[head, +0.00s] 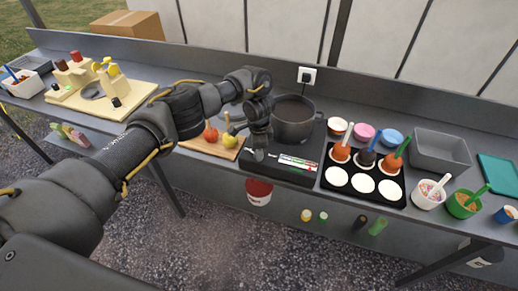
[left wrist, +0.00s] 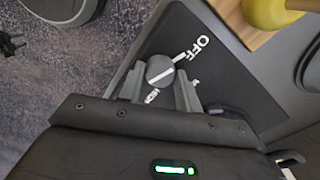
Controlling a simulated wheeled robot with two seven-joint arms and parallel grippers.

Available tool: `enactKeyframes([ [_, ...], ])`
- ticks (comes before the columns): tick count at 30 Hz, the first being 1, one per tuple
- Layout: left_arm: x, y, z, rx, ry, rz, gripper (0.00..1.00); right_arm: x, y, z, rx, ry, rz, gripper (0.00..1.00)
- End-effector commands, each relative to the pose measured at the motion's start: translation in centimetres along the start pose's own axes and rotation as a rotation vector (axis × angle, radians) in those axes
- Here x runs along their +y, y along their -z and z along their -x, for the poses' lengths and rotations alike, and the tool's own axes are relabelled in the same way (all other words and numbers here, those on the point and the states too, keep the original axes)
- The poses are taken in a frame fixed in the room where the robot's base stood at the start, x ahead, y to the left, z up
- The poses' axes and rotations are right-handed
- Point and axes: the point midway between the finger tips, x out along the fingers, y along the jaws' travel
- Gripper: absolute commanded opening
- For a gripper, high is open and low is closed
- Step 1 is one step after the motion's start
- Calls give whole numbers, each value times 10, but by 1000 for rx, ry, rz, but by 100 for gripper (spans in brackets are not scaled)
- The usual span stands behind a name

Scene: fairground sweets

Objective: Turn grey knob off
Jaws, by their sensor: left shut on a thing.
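The grey knob (left wrist: 160,70) sits on the front panel of the black hot plate (left wrist: 222,72). The hot plate also shows in the head view (head: 290,169). In the left wrist view a white line runs across the knob, slanting up to the right; I cannot tell which end is the pointer. The printed word OFF lies up and right of the knob, and smaller lettering lies below it. My left gripper (left wrist: 160,90) has one finger on each side of the knob and is shut on it. In the head view the left gripper (head: 258,143) covers most of the knob. My right gripper is not in view.
A dark pot (head: 293,120) stands on the hot plate, close to my left gripper. A wooden board (head: 212,147) with fruit lies to its left. A red-topped tub (head: 258,191) is below the counter edge.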

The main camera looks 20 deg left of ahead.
Motion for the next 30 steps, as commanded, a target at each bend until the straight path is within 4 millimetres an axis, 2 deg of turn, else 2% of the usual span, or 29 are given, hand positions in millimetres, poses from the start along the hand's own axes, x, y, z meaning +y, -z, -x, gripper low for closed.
enactKeyframes([
  [11,-1,0,1,0,2,6,11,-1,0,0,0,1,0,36],
  [12,-1,0,1,0,2,6,39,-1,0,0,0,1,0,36],
  [16,-1,0,1,0,1,5,55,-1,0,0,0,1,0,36],
  [25,0,0,2,1,1,3,55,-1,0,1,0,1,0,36],
  [30,-2,0,25,1,5,1,55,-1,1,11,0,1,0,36],
])
